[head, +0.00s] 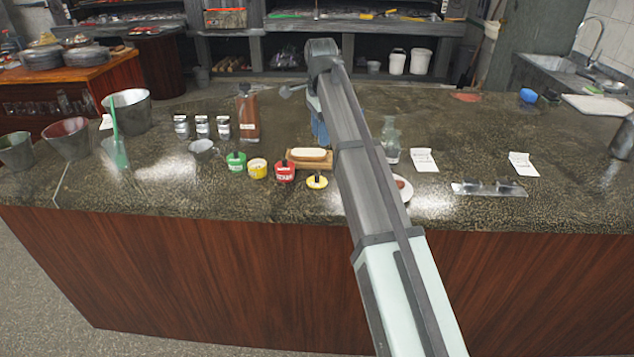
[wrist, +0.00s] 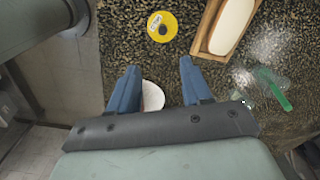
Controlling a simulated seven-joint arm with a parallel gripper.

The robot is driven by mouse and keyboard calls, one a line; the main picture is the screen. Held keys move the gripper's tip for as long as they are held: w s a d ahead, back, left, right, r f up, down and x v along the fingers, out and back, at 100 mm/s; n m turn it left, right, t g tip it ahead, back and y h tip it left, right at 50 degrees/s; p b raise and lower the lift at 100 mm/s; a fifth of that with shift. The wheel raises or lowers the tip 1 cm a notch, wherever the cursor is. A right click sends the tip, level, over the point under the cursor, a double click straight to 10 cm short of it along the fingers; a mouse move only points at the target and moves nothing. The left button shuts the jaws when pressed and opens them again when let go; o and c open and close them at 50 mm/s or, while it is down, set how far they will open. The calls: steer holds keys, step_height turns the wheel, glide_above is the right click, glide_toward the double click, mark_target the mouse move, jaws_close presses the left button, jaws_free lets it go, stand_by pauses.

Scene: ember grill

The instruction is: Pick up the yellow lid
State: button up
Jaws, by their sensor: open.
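The yellow lid (head: 317,181) is a small disc with a dark knob, lying flat on the stone counter near its front edge. It also shows at the top of the wrist view (wrist: 161,27), clear of my fingers. My gripper's blue fingers (head: 319,122) show partly behind my arm in the head view, farther back over the counter than the lid. In the wrist view my gripper (wrist: 160,78) is open with fingers apart. The white plate (wrist: 152,97) appears between and beyond the fingers, with nothing held.
Green (head: 236,162), yellow (head: 257,168) and red (head: 284,171) containers stand left of the lid. A bun in a wooden tray (head: 325,165) lies just behind it. The white plate (head: 404,190) is right, partly hidden by my arm. A glass bottle (head: 390,140) stands farther back.

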glide_above(317, 175)
steer(key=f, duration=0.8)
steer(key=shift+s+d, duration=0.1)
steer(key=shift+s, duration=0.2)
steer(key=shift+w+f, duration=0.2)
steer(key=shift+f, duration=1.25)
steer(key=shift+w+f, duration=0.2)
steer(key=shift+f, duration=1.25)
jaws_close()
